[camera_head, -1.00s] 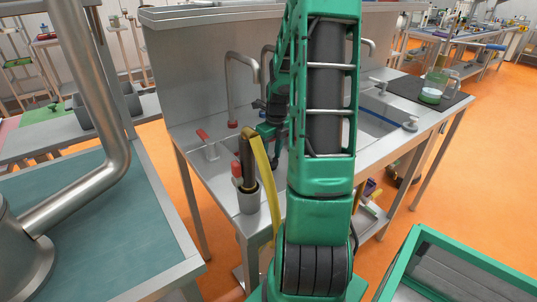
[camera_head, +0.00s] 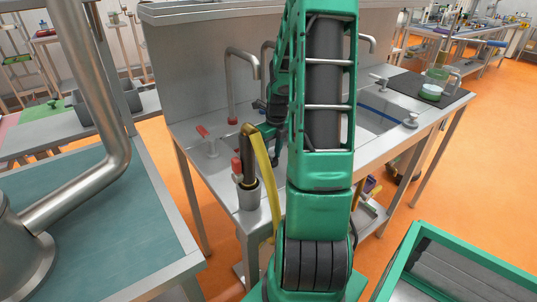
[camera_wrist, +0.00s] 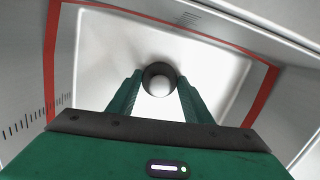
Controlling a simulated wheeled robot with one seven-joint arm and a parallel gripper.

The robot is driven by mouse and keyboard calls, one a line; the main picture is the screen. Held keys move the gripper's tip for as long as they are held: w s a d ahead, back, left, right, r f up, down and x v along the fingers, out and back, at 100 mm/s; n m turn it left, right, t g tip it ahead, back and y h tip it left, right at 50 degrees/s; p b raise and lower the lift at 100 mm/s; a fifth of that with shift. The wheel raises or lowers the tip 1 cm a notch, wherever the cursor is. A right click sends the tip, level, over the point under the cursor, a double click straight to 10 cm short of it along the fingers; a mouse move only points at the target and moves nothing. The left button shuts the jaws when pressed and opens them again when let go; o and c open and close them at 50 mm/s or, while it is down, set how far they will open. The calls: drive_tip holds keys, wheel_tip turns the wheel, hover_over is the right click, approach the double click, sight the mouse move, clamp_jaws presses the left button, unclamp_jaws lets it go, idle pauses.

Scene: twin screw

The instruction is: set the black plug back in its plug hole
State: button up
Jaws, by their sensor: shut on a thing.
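In the wrist view my gripper (camera_wrist: 158,88) points down into a pale sink basin with a red line round its wall (camera_wrist: 272,85). Its two green fingers are shut on the round black plug (camera_wrist: 146,76), which shows as a dark ring around a pale, rounded middle. The plug hole is not visible; the plug and fingers cover that part of the basin floor. I cannot tell whether the plug touches the floor.
The steel sink unit has a tall tap (camera_head: 230,85) and a red-handled valve (camera_head: 206,138) at left. A grey cup (camera_head: 249,196) with tools and a yellow strap stand at its front edge. A second, blue-lined basin and a beaker (camera_head: 432,92) are at right.

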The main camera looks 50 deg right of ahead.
drive_tip(key=o, duration=1.7)
drive_tip(key=shift+r, duration=3.5)
